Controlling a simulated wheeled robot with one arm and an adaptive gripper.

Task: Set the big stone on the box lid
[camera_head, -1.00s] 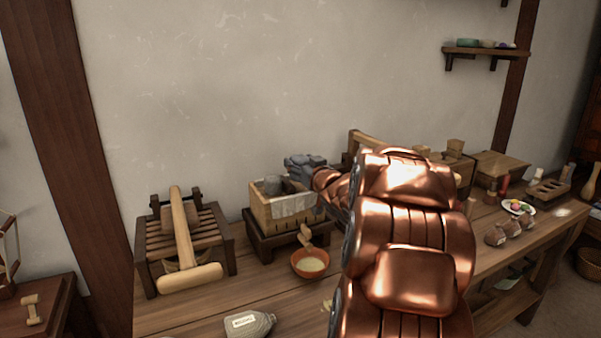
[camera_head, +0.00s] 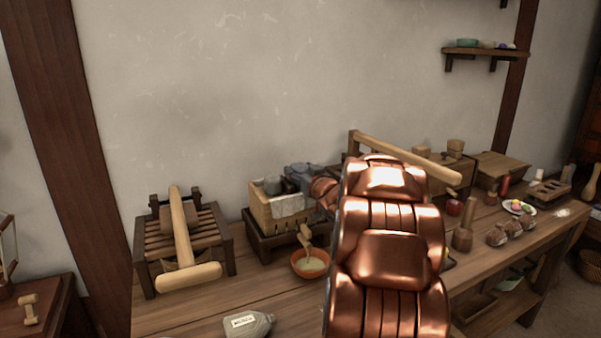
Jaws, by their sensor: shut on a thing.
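My gripper (camera_head: 302,174), dark grey, is at the back right of a small open wooden box (camera_head: 262,213), partly hidden by my copper-coloured arm. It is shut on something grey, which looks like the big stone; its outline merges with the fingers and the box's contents. Grey pieces (camera_head: 270,188) show inside the box, and a pale grey cloth-like piece (camera_head: 289,205) hangs over its front. A box with a flat wooden lid (camera_head: 503,163) stands at the back right of the bench; the part of the lid that shows is bare.
A slatted wooden rack with a mallet (camera_head: 182,240) stands at left. An orange bowl (camera_head: 310,264) and grey bottle (camera_head: 247,323) are in front. A wooden beam (camera_head: 405,156), a pestle-like piece (camera_head: 463,232), several brown jars (camera_head: 512,228) and a plate (camera_head: 518,207) are right of my arm.

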